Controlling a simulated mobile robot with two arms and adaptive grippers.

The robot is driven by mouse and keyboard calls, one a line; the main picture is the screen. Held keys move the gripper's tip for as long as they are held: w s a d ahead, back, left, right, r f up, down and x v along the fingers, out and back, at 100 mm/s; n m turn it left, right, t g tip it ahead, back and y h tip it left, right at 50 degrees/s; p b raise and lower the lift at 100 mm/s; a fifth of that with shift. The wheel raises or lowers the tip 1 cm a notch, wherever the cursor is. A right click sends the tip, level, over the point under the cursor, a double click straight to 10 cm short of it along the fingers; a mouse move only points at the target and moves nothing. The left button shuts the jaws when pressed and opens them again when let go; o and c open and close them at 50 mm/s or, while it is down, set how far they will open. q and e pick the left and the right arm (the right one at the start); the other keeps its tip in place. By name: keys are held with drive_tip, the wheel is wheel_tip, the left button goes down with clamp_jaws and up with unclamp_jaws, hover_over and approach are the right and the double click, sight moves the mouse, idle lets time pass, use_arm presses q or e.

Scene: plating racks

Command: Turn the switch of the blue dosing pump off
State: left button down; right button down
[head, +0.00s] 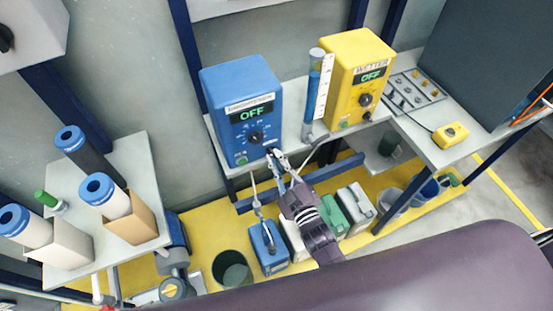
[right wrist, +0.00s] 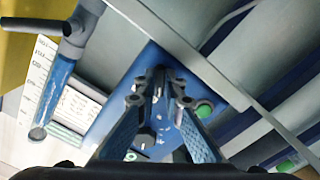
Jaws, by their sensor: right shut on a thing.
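The blue dosing pump (head: 240,84) stands on the grey shelf, and its display (head: 252,114) reads OFF. A black dial (head: 255,137) sits below the display and a green light or button (head: 241,160) is at the lower left of its front. My right gripper (head: 275,155) is at the lower right of the pump's front. In the right wrist view my right gripper (right wrist: 158,88) has its fingertips together against the blue front, shut on a small part there. The fingers hide the switch, so its position cannot be told. My left gripper is not in view.
A yellow pump (head: 351,85), its display also reading OFF, and a graduated blue tube (head: 314,82) stand to the right. Several canisters (head: 336,215) stand on the yellow floor below. Filter cartridges (head: 103,193) stand on a shelf at left.

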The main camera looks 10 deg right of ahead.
drive_tip(key=shift+f, duration=0.1)
idle(0.3)
drive_tip(key=c, duration=2)
unclamp_jaws()
drive_tip(key=shift+c, duration=0.2)
drive_tip(key=s+d, duration=0.2)
drive_tip(key=s, duration=1)
drive_tip(key=shift+d, duration=0.15)
